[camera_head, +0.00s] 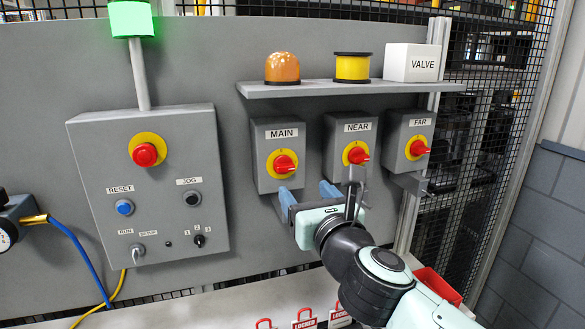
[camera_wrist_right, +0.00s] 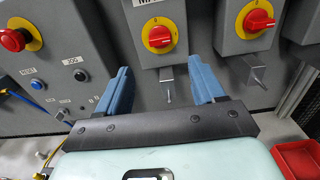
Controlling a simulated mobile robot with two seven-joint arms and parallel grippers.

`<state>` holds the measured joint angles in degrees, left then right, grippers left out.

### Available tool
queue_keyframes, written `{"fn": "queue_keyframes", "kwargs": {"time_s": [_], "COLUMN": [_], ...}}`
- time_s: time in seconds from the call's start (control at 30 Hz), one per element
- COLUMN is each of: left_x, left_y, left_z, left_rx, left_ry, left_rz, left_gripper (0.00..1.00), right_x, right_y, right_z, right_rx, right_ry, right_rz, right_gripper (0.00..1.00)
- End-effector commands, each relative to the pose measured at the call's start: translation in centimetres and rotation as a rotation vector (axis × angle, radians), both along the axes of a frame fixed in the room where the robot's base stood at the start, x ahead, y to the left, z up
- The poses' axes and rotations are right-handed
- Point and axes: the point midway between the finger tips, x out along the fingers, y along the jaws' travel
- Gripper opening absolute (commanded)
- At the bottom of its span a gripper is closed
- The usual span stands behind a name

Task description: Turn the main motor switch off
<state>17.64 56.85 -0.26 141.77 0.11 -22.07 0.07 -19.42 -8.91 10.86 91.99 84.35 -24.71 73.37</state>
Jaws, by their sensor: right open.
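The main switch (camera_head: 283,163) is a red rotary knob on a yellow disc, on a grey box labelled MAIN. Its knob lies roughly sideways. It also shows in the right wrist view (camera_wrist_right: 160,36), beyond the fingers. My right gripper (camera_head: 308,192) is open, with its two blue fingers pointing at the panel just below and to the right of the main switch. In the right wrist view the fingers (camera_wrist_right: 160,78) stand apart with nothing between them, and a metal hasp (camera_wrist_right: 168,82) hangs below the switch box beyond them. Contact with the panel is not visible. My left gripper is out of view.
The NEAR switch (camera_head: 356,154) and FAR switch (camera_head: 417,148) sit to the right, with metal hasps below. A shelf (camera_head: 340,86) above holds an amber beacon, a yellow spool and a VALVE box. A control box (camera_head: 155,190) stands left. Red locked tags (camera_head: 305,320) lie below.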

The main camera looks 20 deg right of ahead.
Motion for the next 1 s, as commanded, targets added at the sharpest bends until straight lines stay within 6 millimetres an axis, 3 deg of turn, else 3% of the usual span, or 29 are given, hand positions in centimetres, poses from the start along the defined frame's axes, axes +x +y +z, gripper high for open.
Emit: {"fn": "queue_keyframes", "kwargs": {"time_s": [0.3,0.5,0.7,1.0], "left_x": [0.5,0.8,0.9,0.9], "left_y": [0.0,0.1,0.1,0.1], "left_z": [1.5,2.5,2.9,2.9], "left_rx": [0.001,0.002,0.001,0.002], "left_ry": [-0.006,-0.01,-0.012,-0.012], "left_rz": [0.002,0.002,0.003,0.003], "left_gripper": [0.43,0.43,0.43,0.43], "right_x": [6.9,10.1,11.4,11.6], "right_y": [0.3,0.4,0.4,0.4], "right_z": [0.0,0.0,0.0,-0.1], "right_rx": [-0.003,-0.004,-0.004,-0.004], "right_ry": [0.004,0.003,0.002,0.002], "right_rz": [-0.001,-0.001,0.0,0.0], "right_gripper": [0.68,0.68,0.68,0.65]}}
